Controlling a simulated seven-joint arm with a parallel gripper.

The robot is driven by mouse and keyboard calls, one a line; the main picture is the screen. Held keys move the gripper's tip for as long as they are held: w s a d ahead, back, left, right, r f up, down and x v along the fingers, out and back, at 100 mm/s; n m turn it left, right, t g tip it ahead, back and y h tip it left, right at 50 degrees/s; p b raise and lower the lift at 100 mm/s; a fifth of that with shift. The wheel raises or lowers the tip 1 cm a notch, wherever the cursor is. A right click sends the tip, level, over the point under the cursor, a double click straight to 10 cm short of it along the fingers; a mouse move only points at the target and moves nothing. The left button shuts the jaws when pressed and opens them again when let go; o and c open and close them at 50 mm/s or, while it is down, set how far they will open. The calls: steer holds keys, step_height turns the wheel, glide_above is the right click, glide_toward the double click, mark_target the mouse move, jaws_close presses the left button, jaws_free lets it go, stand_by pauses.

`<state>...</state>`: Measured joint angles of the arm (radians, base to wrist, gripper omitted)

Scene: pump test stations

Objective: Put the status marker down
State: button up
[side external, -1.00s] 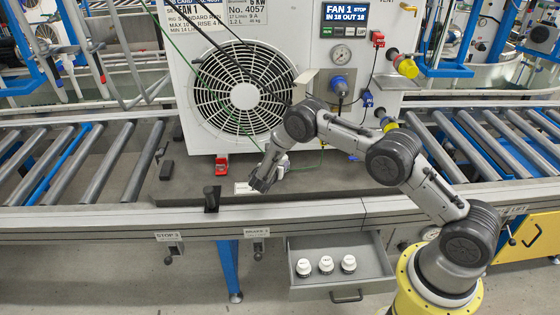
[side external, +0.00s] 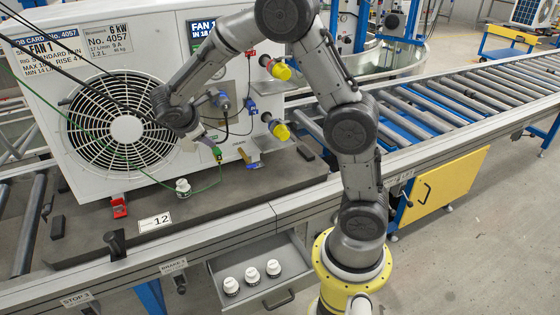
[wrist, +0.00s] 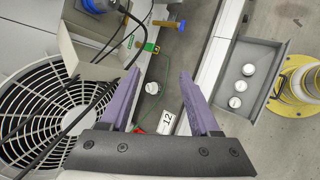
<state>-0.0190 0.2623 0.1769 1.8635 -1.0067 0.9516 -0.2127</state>
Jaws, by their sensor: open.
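A white, round-topped marker (side external: 182,187) stands upright on the dark bench top in front of the fan unit, beside a thin green wire. It also shows in the wrist view (wrist: 152,87), between and beyond my fingers. My gripper (wrist: 158,76) has its two purple fingers spread, with nothing held between them. In the side view my gripper (side external: 208,138) is above the bench, in front of the unit and apart from the marker. A white plate reading 12 (side external: 155,222) lies near the marker. Which item is the status marker cannot be told from lettering.
An open drawer (side external: 284,291) below the bench holds three similar white caps (side external: 252,276). A red block (side external: 119,208) and a black post (side external: 115,241) stand on the bench. Hoses, a green-tipped fitting and yellow-ended connectors (side external: 278,131) crowd the unit's right side.

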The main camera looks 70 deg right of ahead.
steer(key=s+a+r+m+t+y, duration=0.1)
steer(key=s+a+r+m+y, duration=0.1)
steer(key=s, duration=0.6)
steer(key=s+a+r+m+t+y, duration=0.1)
steer(key=s+a+r+m+y, duration=0.1)
steer(key=s+a+m+y, duration=0.2)
steer(key=s+a+r+m+t+y, duration=0.1)
steer(key=s+a+m, duration=0.3)
steer(key=s+a, duration=0.4)
steer(key=s+r+y, duration=0.1)
steer(key=s, duration=0.4)
steer(key=shift+s+a+r+t+y, duration=0.2)
steer(key=shift+s+r+t+y, duration=0.1)
steer(key=shift+s+r+y, duration=0.1)
